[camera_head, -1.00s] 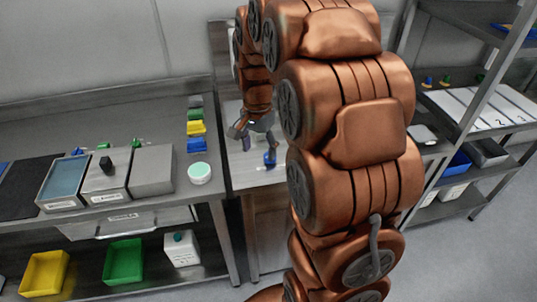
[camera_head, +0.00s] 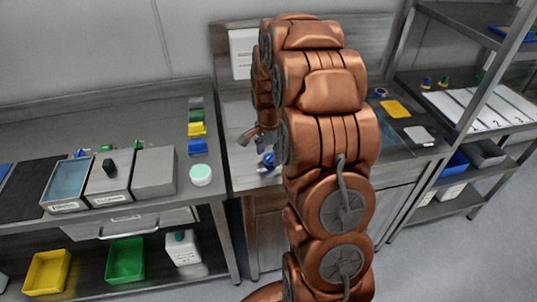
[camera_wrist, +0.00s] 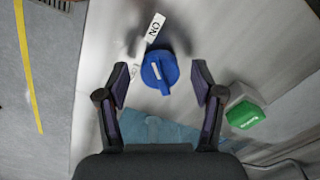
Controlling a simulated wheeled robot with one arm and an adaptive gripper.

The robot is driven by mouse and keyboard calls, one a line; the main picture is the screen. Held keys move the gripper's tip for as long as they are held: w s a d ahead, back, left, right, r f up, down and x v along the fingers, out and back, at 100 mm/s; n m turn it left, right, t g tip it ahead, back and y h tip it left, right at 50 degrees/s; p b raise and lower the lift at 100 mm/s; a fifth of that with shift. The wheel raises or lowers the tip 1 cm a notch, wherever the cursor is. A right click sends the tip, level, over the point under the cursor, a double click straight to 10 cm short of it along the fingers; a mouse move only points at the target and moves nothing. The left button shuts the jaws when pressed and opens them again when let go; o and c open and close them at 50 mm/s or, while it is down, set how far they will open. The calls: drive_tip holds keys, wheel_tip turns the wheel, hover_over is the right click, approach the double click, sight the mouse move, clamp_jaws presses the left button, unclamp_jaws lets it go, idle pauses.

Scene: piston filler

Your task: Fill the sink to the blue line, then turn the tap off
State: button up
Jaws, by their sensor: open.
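A round blue knob (camera_wrist: 160,72) with a raised grip and a white label strip shows in the wrist view. An "ON" label (camera_wrist: 154,27) lies beyond it, and a second label beside it is partly covered. The knob is also in the head view (camera_head: 267,160), just below my gripper (camera_head: 262,136). In the wrist view my gripper (camera_wrist: 160,82) is open, with one finger on each side of the knob and a gap on both sides. A teal area shows right of my arm in the head view (camera_head: 394,146); whether it is sink water is unclear. The spout and blue line are hidden.
My arm covers most of the sink counter. A yellow piece (camera_head: 396,109) and a white piece (camera_head: 419,135) lie at its right. A green-and-white object (camera_wrist: 244,108) is near my right finger. Left stands a bench with containers (camera_head: 154,172) and a mint-lidded tub (camera_head: 201,174).

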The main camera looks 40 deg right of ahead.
drive_tip(key=shift+f, duration=0.5)
drive_tip(key=c, duration=1.1)
